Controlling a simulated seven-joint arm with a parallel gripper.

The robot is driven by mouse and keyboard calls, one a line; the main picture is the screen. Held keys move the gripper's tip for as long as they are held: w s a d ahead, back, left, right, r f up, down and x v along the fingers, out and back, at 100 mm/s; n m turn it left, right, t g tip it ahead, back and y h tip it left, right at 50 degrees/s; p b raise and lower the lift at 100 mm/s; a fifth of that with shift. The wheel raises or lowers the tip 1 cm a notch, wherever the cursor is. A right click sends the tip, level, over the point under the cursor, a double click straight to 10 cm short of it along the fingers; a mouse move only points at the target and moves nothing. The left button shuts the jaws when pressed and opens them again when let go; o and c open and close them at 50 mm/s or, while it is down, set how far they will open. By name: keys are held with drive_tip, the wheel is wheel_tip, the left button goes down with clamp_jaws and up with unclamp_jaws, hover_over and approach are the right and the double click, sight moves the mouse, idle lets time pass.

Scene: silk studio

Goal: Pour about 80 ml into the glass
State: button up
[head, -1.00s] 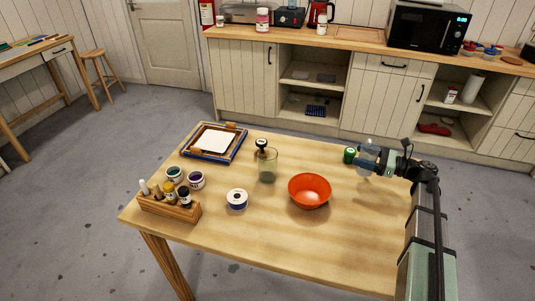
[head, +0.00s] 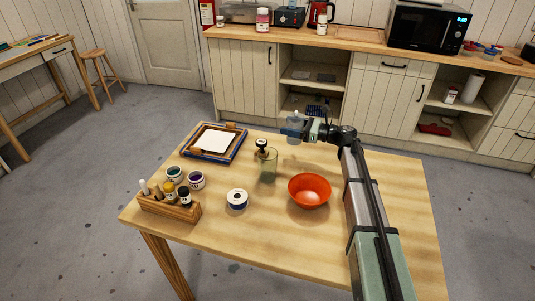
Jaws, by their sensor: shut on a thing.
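The glass (head: 268,172) is a clear, greenish tumbler standing upright on the wooden table (head: 300,245), left of the orange bowl. How much liquid is in it cannot be told. My gripper (head: 304,129) is shut on a pale blue translucent container (head: 294,125), held above the back edge of the table, behind and right of the glass. The container looks roughly upright and apart from the glass. The fingers are small and partly hidden against it.
A dark-topped item (head: 262,147) is close behind the glass. Paint pots (head: 196,180), a wooden bottle rack (head: 170,205) and a framed screen (head: 214,143) are left. My arm crosses the right side.

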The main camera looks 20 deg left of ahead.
drive_tip(key=a+r, duration=0.1)
drive_tip(key=a, duration=0.8)
drive_tip(key=shift+s+g, duration=0.15)
drive_tip(key=shift+g, duration=0.15)
drive_tip(key=shift+s+r+n, duration=0.1)
drive_tip(key=shift+r+n, duration=0.05)
drive_tip(key=shift+n, duration=0.25)
drive_tip(key=shift+s+d+r+n, duration=0.15)
drive_tip(key=shift+s+r+n, duration=0.3)
drive_tip(key=shift+n, duration=0.35)
drive_tip(key=shift+s+d+f+n+g+y, duration=0.2)
drive_tip(key=shift+s+n, duration=0.5)
drive_tip(key=shift+n, duration=0.6)
drive_tip(key=shift+s+d+f+n+g+y, duration=0.25)
drive_tip(key=shift+s+n, duration=0.4)
drive_tip(key=shift+n, duration=0.65)
drive_tip(key=shift+s+a+f+n+g+y, duration=0.1)
drive_tip(key=shift+s+n+g+y, duration=0.2)
drive_tip(key=shift+s+n, duration=0.7)
drive_tip(key=shift+d+r+n+g+y, duration=0.1)
drive_tip(key=shift+r+n, duration=0.2)
drive_tip(key=shift+n, duration=0.45)
drive_tip(key=shift+a+r+n+g+y, duration=0.15)
drive_tip(key=shift+r+n, duration=0.2)
drive_tip(key=shift+n, duration=0.45)
drive_tip(key=shift+d+r+n+g, duration=0.15)
drive_tip(key=shift+r+n, duration=0.15)
drive_tip(key=shift+n, duration=0.45)
